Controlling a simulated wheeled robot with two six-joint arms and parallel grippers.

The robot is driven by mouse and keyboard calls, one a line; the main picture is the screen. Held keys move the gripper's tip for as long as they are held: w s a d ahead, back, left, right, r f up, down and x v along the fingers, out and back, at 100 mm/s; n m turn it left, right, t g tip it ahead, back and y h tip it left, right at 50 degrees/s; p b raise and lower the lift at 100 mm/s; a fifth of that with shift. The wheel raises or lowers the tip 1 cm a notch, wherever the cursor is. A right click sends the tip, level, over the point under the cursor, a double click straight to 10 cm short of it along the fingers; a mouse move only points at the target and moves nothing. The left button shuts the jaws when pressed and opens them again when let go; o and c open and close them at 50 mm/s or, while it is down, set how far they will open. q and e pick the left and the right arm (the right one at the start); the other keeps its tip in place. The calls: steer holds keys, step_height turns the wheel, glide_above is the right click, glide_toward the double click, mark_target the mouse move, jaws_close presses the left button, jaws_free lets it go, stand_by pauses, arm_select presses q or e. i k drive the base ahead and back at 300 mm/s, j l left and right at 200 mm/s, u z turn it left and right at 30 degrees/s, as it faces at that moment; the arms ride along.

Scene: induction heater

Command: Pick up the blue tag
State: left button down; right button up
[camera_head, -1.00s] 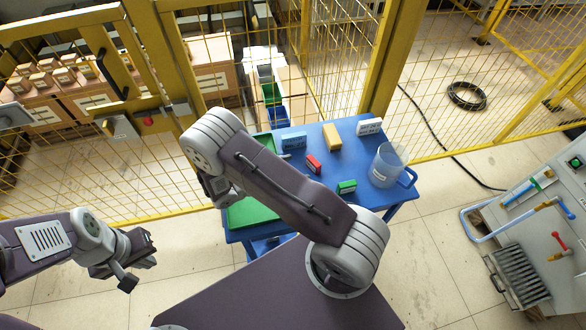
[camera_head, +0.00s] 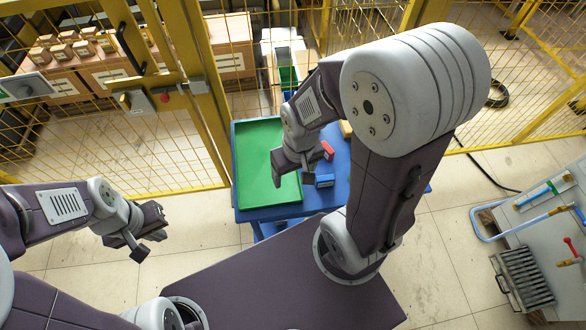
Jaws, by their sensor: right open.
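A small blue tag (camera_head: 325,181) lies on the blue table (camera_head: 338,192), just right of the green tray (camera_head: 258,150). A red tag (camera_head: 328,150) lies behind it. My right gripper (camera_head: 292,172) is open and empty above the right part of the green tray, to the left of the blue tag and apart from it. My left gripper (camera_head: 148,234) looks open and empty, over the floor left of the table. My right arm hides the right part of the table, including where another blue block showed earlier.
A yellow block (camera_head: 346,129) is partly hidden behind my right arm. The yellow mesh fence (camera_head: 205,95) runs behind the table. A grey machine panel (camera_head: 560,225) with coloured handles stands at the right. Open floor lies between panel and table.

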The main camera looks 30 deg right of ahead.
mark_target(325, 181)
steer(key=z, duration=3.4)
steer(key=k+u, duration=0.2)
steer(key=u, duration=0.25)
steer(key=k+j+u, duration=0.15)
steer(key=u, duration=0.3)
steer(key=k+j+u, duration=0.15)
steer(key=u, duration=0.25)
